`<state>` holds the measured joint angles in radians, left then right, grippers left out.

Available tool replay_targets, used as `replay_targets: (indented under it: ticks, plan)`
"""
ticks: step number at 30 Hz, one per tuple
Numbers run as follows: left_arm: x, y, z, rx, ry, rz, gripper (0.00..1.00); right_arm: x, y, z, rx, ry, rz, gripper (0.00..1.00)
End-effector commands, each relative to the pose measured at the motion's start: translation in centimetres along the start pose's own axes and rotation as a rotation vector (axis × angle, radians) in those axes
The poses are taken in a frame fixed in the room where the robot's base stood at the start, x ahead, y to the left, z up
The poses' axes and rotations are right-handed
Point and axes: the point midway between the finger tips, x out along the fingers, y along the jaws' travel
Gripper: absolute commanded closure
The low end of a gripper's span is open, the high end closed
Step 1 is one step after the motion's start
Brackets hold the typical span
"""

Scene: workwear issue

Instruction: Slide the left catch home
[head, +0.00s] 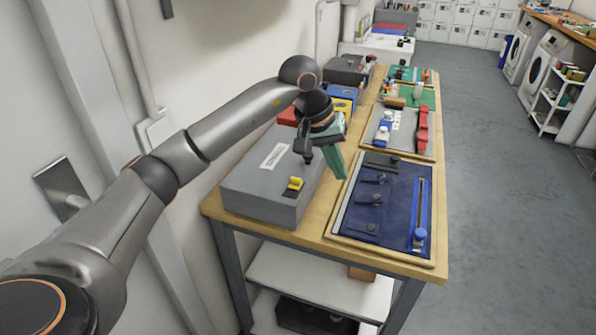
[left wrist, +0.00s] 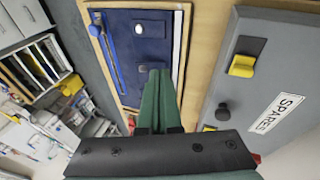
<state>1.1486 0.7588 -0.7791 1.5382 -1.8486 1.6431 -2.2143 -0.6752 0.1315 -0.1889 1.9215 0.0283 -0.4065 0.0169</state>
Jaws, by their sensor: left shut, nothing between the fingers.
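A grey box labelled SPARES (head: 250,192) stands on the bench, and its lid fills the right of the left wrist view (left wrist: 285,75). A yellow catch (head: 295,183) on a black base sits near the box's near edge; it shows clearly in the left wrist view (left wrist: 242,66). A second yellow catch (left wrist: 209,128) is mostly hidden behind my gripper, with a black knob (left wrist: 222,111) between them. I cannot tell which catch is the left one. My left gripper (head: 341,176) has green fingers, shut and empty, above the gap between box and blue board, apart from both catches (left wrist: 160,72).
A blue board (head: 400,205) with dark knobs and a blue-knobbed slider (head: 419,236) lies right of the box. Trays with red and green parts (head: 405,130) line the bench behind it. A wall stands at the left; open floor (head: 500,220) lies at the right.

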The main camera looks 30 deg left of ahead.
Motion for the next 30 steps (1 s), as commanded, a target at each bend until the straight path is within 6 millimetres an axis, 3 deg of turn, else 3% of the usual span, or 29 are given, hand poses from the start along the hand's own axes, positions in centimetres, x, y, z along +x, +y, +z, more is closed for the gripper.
replay_targets:
  ticks: [1, 4, 10, 23, 30]
  plan:
    - [-1.7, -1.6, -1.4, 0.041, 0.048, -0.071, 1.0, 0.2, 0.0, 0.2, -0.001, 0.0, -0.001, 0.13]
    - [-4.4, -4.1, -3.1, 0.1, 0.102, -0.191, 1.0, 0.3, 0.0, 0.3, -0.001, 0.0, -0.001, 0.13]
    - [-7.5, -6.6, -4.5, 0.147, 0.141, -0.313, 1.0, 0.4, 0.0, 0.3, -0.001, 0.001, -0.002, 0.13]
    - [-7.5, -6.8, -4.6, 0.152, 0.141, -0.322, 1.0, 0.4, -0.1, 0.3, -0.001, 0.002, -0.003, 0.13]
    - [-4.3, -7.8, -5.0, 0.15, 0.136, -0.322, 1.0, 0.4, -0.1, 0.3, -0.001, 0.002, -0.003, 0.13]
